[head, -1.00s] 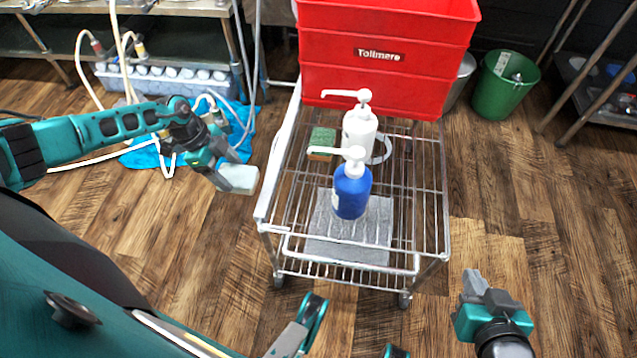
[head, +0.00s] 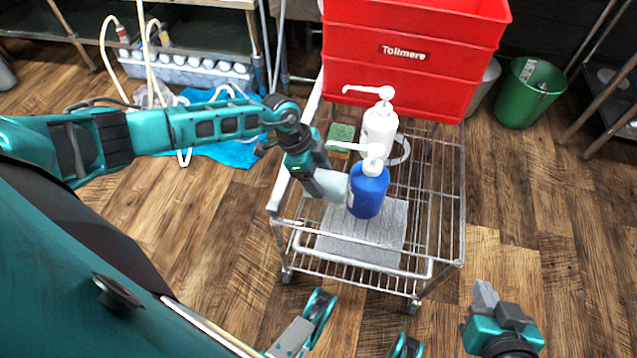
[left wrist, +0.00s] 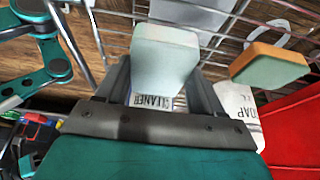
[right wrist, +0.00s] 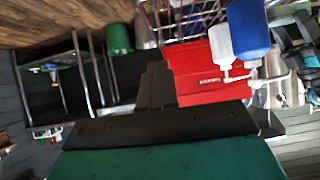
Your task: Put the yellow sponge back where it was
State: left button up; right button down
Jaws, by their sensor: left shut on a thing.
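My left gripper (head: 318,180) is shut on a pale, whitish block-shaped sponge (head: 333,186). It holds it over the left side of the wire cart, close beside the blue pump bottle (head: 367,190); I cannot tell whether they touch. In the left wrist view the held sponge (left wrist: 165,55) has a pale greenish face. A second sponge, orange-yellow with a green layer (head: 341,138), lies on the cart rack behind the gripper; it also shows in the left wrist view (left wrist: 268,66). My right gripper (head: 490,305) is shut and empty, right of the cart's front corner.
A green bucket (head: 530,92) stands on the floor at right. The rack's right side is clear.

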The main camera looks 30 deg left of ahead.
pick_arm(q)
notch_tip(320, 180, down, 3)
jog(key=shift+b, duration=0.8)
jog(key=shift+f, duration=0.25)
jog(key=shift+r, duration=0.1)
jog(key=o, duration=0.8)
jog(key=shift+o, duration=0.7)
pick_arm(e)
jog(key=shift+w+a+f, duration=0.15)
jog(key=shift+a+f, duration=0.2)
jog(key=shift+f, duration=0.1)
pick_arm(q)
jog(key=p+v, duration=0.5)
jog(key=v, duration=0.7)
pick_arm(e)
jog(key=r, duration=0.1)
jog(key=d+r, duration=0.1)
jog(key=r, duration=0.1)
jog(key=shift+s, duration=0.2)
jog(key=shift+a, duration=0.1)
